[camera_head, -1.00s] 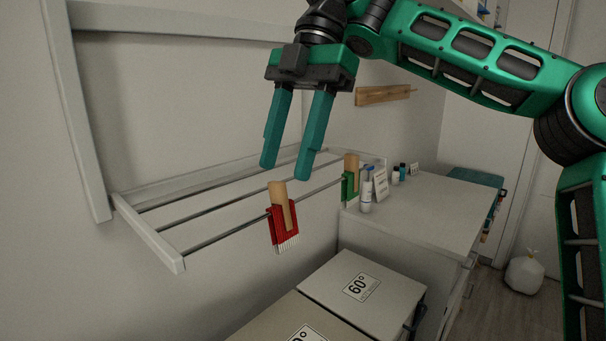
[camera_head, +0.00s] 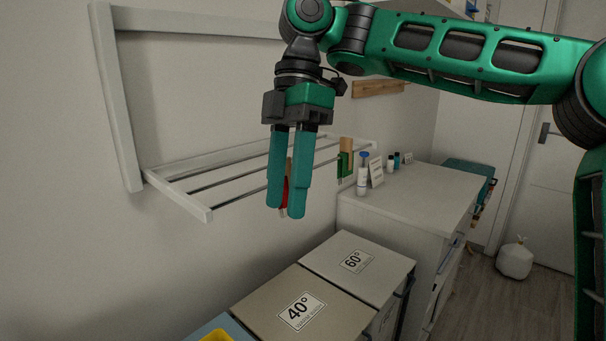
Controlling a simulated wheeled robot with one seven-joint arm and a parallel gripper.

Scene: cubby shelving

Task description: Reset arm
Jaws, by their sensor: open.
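My gripper (camera_head: 283,211) points down in front of the wall rack, with its two teal fingers seen nearly one behind the other. It is open, and I see nothing held between the fingers. A red brush (camera_head: 285,190) is mostly hidden behind the fingers; only slivers of red and of its wooden handle show. Whether the fingers touch it cannot be told. My green arm reaches in from the right along the top of the view.
The white rack (camera_head: 205,214) with thin bars juts from the wall. A green brush (camera_head: 345,163) hangs at its right end. A white cabinet (camera_head: 420,200) carries a bottle (camera_head: 363,175) and small containers. Lidded bins marked 40° (camera_head: 345,318) and 60° (camera_head: 385,285) stand below. A white bag (camera_head: 514,262) sits on the floor.

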